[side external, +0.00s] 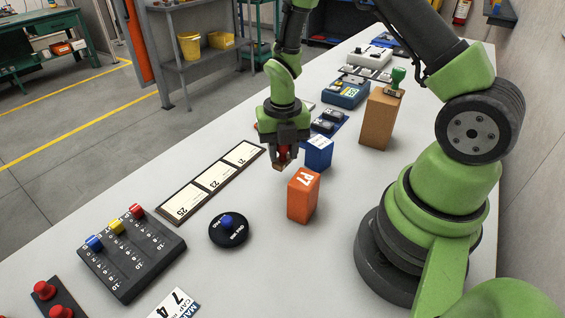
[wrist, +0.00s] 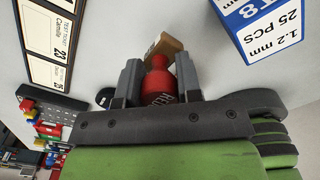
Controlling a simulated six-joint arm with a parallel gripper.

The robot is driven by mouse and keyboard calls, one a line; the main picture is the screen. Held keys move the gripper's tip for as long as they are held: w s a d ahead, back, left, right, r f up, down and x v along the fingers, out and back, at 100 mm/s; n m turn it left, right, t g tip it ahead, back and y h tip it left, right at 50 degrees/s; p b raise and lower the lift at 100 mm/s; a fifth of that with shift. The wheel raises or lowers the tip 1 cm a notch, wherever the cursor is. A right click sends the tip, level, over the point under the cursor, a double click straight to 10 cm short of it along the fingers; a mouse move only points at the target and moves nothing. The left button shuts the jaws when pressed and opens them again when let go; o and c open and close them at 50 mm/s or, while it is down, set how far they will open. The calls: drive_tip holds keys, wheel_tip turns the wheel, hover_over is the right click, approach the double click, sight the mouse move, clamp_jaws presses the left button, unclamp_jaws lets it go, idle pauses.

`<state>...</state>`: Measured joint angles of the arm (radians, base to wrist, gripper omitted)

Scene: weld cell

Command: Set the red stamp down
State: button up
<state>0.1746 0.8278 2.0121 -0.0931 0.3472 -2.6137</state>
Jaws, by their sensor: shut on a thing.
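My gripper (side external: 284,158) is shut on the red stamp and holds it above the table, left of the blue box. In the wrist view the red stamp (wrist: 158,82) has a rounded red handle with partly hidden lettering, between the two grey fingers (wrist: 157,85). A tan block-shaped base (wrist: 163,45) shows beyond the handle. In the side view the fingers cover most of the red stamp (side external: 283,155). I cannot tell from these frames whether its base touches the table.
An orange box (side external: 303,196) and a blue box (side external: 318,153) stand close by. A row of cards (side external: 212,181), a round black pad (side external: 229,229) and a slider panel (side external: 131,254) lie to the left. Bare table lies between the cards and orange box.

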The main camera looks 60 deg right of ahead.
sight(283, 154)
drive_tip(key=shift+f, duration=1.75)
drive_tip(key=shift+f, duration=0.1)
drive_tip(key=o, duration=0.9)
drive_tip(key=shift+o, duration=0.2)
